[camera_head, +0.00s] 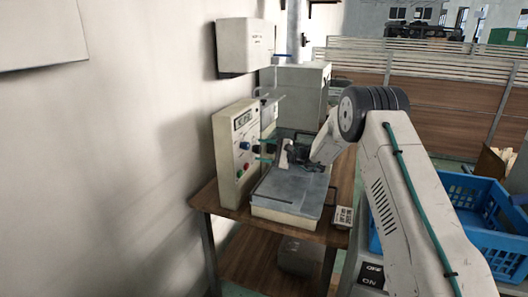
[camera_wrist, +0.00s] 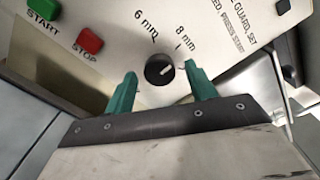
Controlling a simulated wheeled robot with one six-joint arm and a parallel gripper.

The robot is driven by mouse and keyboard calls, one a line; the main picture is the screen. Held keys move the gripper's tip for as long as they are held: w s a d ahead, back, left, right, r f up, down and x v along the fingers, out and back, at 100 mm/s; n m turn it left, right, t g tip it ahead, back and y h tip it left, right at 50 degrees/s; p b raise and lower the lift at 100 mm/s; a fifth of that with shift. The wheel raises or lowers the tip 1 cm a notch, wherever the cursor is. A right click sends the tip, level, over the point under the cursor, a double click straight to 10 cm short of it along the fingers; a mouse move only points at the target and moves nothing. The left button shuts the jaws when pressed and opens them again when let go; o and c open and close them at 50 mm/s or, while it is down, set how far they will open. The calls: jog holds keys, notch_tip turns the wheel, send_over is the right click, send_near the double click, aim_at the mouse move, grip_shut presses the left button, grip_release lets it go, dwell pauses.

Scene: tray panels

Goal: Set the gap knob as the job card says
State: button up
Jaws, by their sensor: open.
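The gap knob (camera_wrist: 160,70) is a small black dial on the pale control panel (camera_wrist: 110,38). Its white mark points right in the wrist view, on the side of the "8 mm" label rather than "6 mm". My gripper (camera_wrist: 160,72) is open, with one teal finger on each side of the knob and visible gaps between. I cannot tell whether the tips reach past its face. In the head view my gripper (camera_head: 264,150) is at the panel's front. A small printed card (camera_head: 343,216) lies at the table's right edge; its text is too small to read.
Green START (camera_wrist: 44,8) and red STOP (camera_wrist: 90,40) buttons are left of the knob. A grey machine bed (camera_head: 290,190) stands on the brown table (camera_head: 230,209) below my gripper. A blue crate (camera_head: 470,190) is at the right, and a wall box (camera_head: 244,46) hangs above.

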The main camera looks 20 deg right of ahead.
jog(key=v, duration=0.7)
jog(key=shift+s+d, duration=0.2)
jog(key=shift+d, duration=0.15)
jog(key=s+a+r+n+g, duration=0.55)
jog(key=s+a+r, duration=0.35)
jog(key=s+r, duration=0.25)
jog(key=s+a+r+n+g+h, duration=0.2)
jog(key=s, duration=0.6)
jog(key=s+a+r+n+g+h, duration=0.1)
jog(key=s+a+r+g+h, duration=0.15)
jog(key=s, duration=0.65)
jog(key=s+d+f+n+h, duration=0.1)
jog(key=s+d+h, duration=0.2)
jog(key=s, duration=0.6)
jog(key=s+d+f+n+h, duration=0.1)
jog(key=s+d+n+h, duration=0.1)
jog(key=s, duration=0.8)
jog(key=s+d+f+n+h, duration=0.1)
jog(key=s+d+h, duration=0.3)
jog(key=s, duration=0.6)
jog(key=shift+d+n+t+h, duration=0.2)
jog(key=shift+n+t+h, duration=0.2)
jog(key=shift+h, duration=0.15)
jog(key=shift+s, duration=0.1)
